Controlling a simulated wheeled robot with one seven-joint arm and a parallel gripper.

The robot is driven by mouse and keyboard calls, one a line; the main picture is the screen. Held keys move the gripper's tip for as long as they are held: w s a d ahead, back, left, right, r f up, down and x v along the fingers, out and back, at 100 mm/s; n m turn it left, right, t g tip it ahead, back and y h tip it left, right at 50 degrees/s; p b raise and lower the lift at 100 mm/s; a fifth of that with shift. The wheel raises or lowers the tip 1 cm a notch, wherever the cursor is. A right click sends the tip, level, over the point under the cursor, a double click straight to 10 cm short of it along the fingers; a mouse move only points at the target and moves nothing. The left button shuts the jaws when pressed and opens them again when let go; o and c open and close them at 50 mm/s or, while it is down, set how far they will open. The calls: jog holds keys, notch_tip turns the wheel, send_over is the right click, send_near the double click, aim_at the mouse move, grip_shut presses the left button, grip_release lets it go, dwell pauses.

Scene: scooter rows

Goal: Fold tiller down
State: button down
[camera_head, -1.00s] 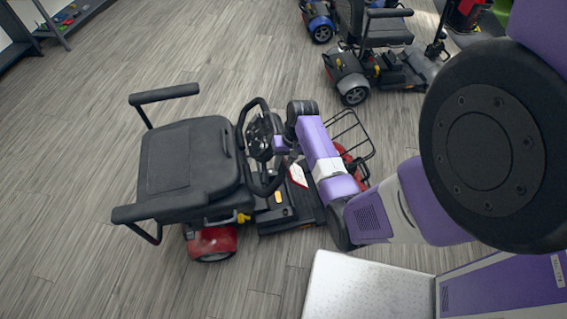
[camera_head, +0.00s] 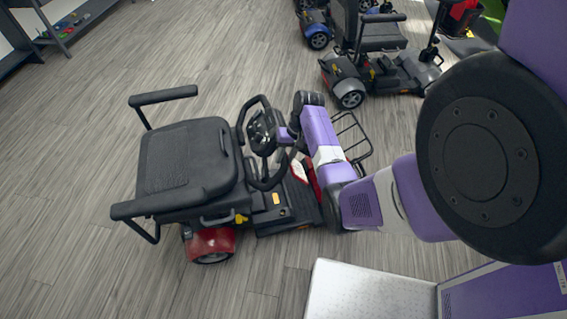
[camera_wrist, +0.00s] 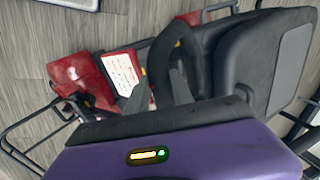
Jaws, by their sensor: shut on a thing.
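The red and black scooter stands at the left-centre of the head view, with its black seat (camera_head: 183,160) beside the tiller (camera_head: 262,135). The tiller has a black loop handlebar and stands up close to the seat's front edge. My gripper (camera_head: 286,140) reaches it from the right, with its fingertips mostly hidden there. In the wrist view, the two grey fingers of my gripper (camera_wrist: 158,90) are shut on the tiller, by the black loop handlebar (camera_wrist: 175,45); the exact contact is hard to see. The seat also shows there (camera_wrist: 262,62).
A wire basket (camera_head: 352,140) is at the scooter's front, behind my arm. A grey scooter (camera_head: 375,70) and a blue one (camera_head: 318,35) stand at the back. A dark shelf (camera_head: 62,28) is at the top left. Wooden floor to the left is clear.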

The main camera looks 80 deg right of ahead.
jog(key=shift+s+d+f, duration=0.15)
jog(key=shift+s+d, duration=0.1)
jog(key=shift+s, duration=0.05)
jog(key=c, duration=1.2)
grip_release()
jog(key=shift+c, duration=0.2)
jog(key=shift+o, duration=0.6)
jog(key=shift+w, duration=0.1)
jog(key=shift+a, duration=0.1)
jog(key=v, duration=0.8)
